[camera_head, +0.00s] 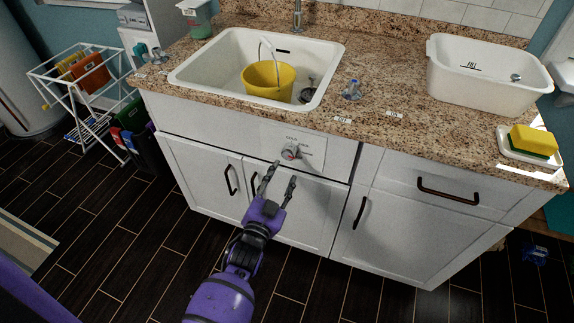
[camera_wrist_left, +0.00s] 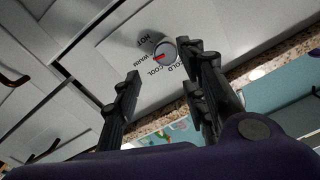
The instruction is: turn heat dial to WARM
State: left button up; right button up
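The heat dial (camera_head: 291,152) is a small round knob on a pale plate on the white cabinet front, below the sink. In the left wrist view the dial (camera_wrist_left: 166,50) has a red mark, with the words HOT, WARM, COOL and COLD around it. The red mark lies on the side towards WARM; its exact setting is hard to tell. My left gripper (camera_head: 281,174) is open and empty, just below and in front of the dial. In the left wrist view its fingers (camera_wrist_left: 160,62) stand apart, with the dial showing between and beyond their tips. My right gripper is not in view.
The granite counter (camera_head: 385,75) overhangs the dial. A white sink (camera_head: 215,50) holds a yellow bucket (camera_head: 268,80). Dark handles (camera_head: 448,191) project from the cabinet. A yellow-green sponge (camera_head: 533,140) and a white tub (camera_head: 480,78) stand at right. The floor in front is clear.

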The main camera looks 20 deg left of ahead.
pick_arm(q)
jog(key=s, duration=0.3)
jog(key=shift+s, duration=0.25)
jog(key=s+f+n+g+p, duration=0.2)
jog(key=s+g+p, duration=0.2)
jog(key=s, duration=1.3)
jog(key=s+f+n+g+p, duration=0.2)
jog(key=s+g+p, duration=0.3)
jog(key=s, duration=1.2)
jog(key=shift+s+a+f, duration=0.2)
jog(key=shift+a+f, duration=0.2)
jog(key=shift+f, duration=0.4)
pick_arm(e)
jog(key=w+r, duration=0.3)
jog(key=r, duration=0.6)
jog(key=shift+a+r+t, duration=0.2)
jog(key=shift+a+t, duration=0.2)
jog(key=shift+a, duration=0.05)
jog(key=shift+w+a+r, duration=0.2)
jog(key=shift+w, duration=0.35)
